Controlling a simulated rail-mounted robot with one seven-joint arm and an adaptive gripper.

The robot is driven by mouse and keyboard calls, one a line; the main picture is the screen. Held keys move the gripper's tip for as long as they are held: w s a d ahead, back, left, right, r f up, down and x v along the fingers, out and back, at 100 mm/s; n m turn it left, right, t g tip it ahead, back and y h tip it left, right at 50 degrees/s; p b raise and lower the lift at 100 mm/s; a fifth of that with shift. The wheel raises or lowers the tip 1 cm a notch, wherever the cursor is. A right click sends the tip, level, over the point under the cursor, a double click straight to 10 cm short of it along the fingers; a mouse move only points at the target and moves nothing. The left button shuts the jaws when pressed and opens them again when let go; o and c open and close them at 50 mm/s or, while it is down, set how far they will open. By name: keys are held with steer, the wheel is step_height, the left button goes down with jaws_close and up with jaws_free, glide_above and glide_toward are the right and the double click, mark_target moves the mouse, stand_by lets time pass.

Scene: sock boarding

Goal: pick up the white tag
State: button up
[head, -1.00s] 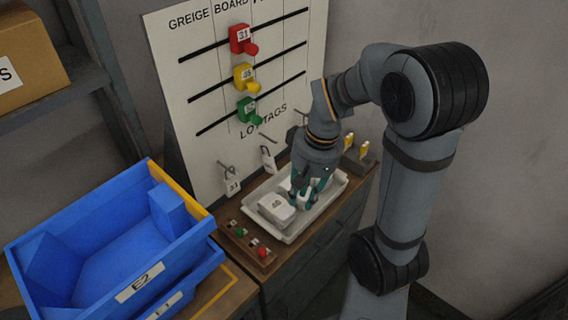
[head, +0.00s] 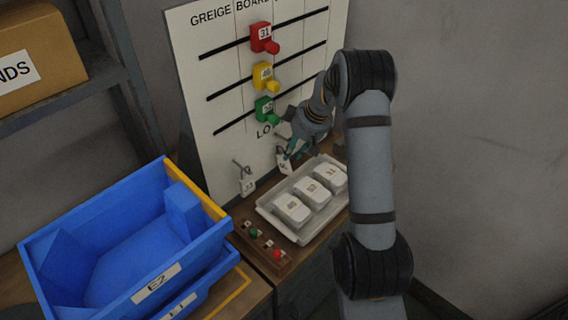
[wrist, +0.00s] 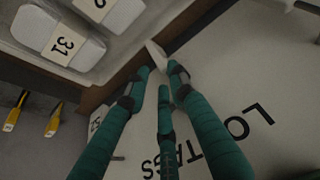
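Two white tags hang on hooks at the foot of the white board. The left tag (head: 247,187) hangs free. The right tag (head: 284,165) hangs beside my gripper (head: 292,153), whose fingers reach it at the board. In the wrist view the white tag (wrist: 157,56) shows nearly edge-on, just beyond and between the fingertips of my gripper (wrist: 161,74). The teal fingers stand apart with a gap around the tag. Contact with it is not clear.
A pale tray (head: 309,239) holding three white numbered blocks stands just below my gripper. A button panel (head: 262,246) is in front of it. A blue bin (head: 100,262) is at the left. Red, yellow and green pieces sit on the board (head: 222,92) above.

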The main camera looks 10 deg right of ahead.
steer(key=shift+p+x, duration=0.65)
steer(key=shift+x, duration=2.95)
steer(key=shift+c, duration=0.2)
steer(key=shift+r, duration=0.1)
jaws_close()
